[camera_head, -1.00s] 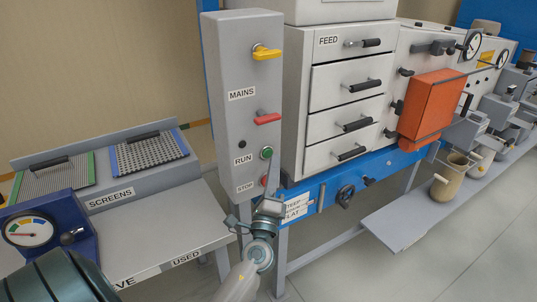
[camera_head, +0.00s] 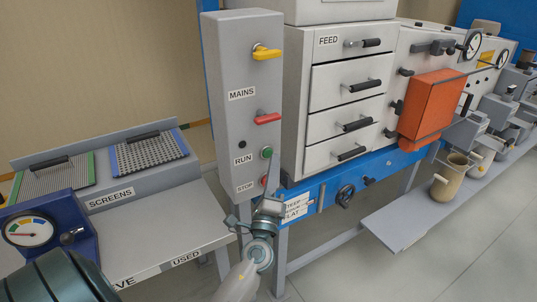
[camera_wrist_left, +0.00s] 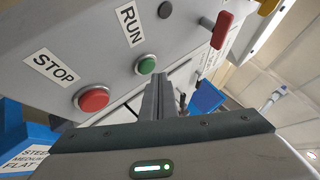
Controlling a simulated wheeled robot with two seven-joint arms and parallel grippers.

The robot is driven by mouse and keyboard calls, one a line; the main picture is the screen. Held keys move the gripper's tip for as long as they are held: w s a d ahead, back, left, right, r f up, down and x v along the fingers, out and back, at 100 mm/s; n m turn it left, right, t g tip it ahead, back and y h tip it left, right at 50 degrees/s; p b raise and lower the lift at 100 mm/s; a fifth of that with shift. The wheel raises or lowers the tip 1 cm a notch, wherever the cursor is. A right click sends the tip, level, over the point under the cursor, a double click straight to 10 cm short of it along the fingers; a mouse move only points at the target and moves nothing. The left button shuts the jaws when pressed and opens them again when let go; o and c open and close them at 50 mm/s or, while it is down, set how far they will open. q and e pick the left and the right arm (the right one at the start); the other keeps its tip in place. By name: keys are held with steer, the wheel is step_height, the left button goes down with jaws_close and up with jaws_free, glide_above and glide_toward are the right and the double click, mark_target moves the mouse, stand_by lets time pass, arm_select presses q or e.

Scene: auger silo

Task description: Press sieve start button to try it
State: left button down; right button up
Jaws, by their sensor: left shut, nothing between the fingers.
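The green button (camera_head: 266,152) beside the RUN label sits on the grey control post, above the red STOP button (camera_head: 264,181). My left gripper (camera_head: 272,170) is shut and empty, its fingers reaching up in front of the post. In the left wrist view, the shut fingers (camera_wrist_left: 159,92) end just to the right of the green button (camera_wrist_left: 147,65). Whether the tips touch anything is not clear. The red STOP button (camera_wrist_left: 92,99) is to their left. My right gripper is not in view.
A red MAINS handle (camera_head: 267,118) and a yellow handle (camera_head: 266,53) stick out higher on the post. A dark lamp (camera_head: 242,144) is above the RUN label. Drawers marked FEED (camera_head: 346,85) stand to the right, and a blue rail (camera_head: 340,184) runs below them.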

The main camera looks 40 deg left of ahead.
arm_select(q)
steer(key=shift+w+a, duration=0.3)
steer(key=shift+a, duration=0.55)
stand_by(0.9)
steer(key=shift+d+b, duration=0.1)
steer(key=shift+b, duration=0.2)
steer(key=shift+s+d, duration=0.35)
steer(key=shift+d, duration=0.4)
steer(key=shift+s+d+b, duration=0.15)
steer(key=shift+s+d, duration=0.15)
steer(key=shift+d, duration=0.5)
steer(key=shift+s+d+b, duration=0.2)
steer(key=shift+s+d, duration=0.15)
steer(key=shift+d, duration=0.4)
steer(key=shift+s+d+b, duration=0.15)
steer(key=shift+s+d, duration=0.15)
steer(key=shift+d, duration=0.5)
